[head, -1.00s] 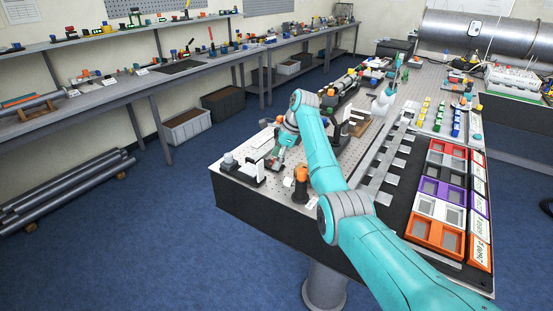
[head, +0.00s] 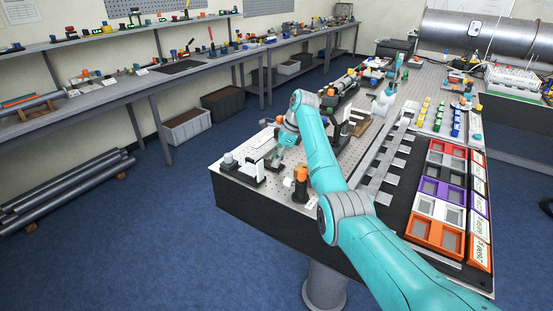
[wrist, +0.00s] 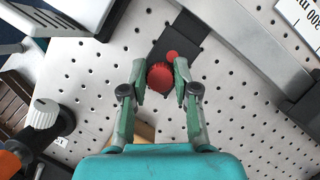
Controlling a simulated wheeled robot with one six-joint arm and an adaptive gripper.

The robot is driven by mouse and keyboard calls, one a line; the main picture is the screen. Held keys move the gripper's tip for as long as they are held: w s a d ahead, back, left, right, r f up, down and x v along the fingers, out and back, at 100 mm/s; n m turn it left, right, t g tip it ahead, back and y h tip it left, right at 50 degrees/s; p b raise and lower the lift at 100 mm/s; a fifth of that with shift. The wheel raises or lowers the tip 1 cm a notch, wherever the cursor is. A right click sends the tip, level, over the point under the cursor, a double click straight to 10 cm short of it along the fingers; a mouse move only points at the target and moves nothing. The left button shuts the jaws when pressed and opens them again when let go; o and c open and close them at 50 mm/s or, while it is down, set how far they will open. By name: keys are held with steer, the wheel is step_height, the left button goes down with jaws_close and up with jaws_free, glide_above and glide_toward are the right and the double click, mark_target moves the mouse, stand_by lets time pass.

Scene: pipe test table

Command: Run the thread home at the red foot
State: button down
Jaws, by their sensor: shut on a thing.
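A red ribbed cap (wrist: 160,77) sits between the fingertips of my gripper (wrist: 160,68) in the wrist view. My gripper is shut on it, one green finger on each side. Just beyond the cap, a dark foot plate (wrist: 182,35) lies on the perforated table top, with a smaller flat red disc (wrist: 172,56) on it. Whether the cap touches the foot or its thread cannot be told from above. In the head view my gripper (head: 277,160) is low over the near left corner of the table, and the cap cannot be made out there.
The perforated table top (wrist: 240,125) has free room around the gripper. A black post with an orange top (head: 301,174) stands close by on the right in the head view. A black and white fixture (head: 246,172) stands to the left. Coloured trays (head: 437,233) line the right side.

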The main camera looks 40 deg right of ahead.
steer(key=m+t+h, duration=0.1)
steer(key=m, duration=0.3)
steer(key=shift+m, duration=0.4)
steer(key=shift+h, duration=0.3)
steer(key=m+h, duration=0.1)
steer(key=m, duration=0.1)
steer(key=m+t, duration=0.1)
steer(key=m, duration=0.2)
steer(key=shift+h, duration=0.4)
steer(key=shift+c, duration=2.4)
jaws_free()
steer(key=shift+n+y, duration=0.5)
steer(key=shift+n, duration=0.5)
steer(key=n+g+y, duration=0.1)
steer(key=n, duration=0.3)
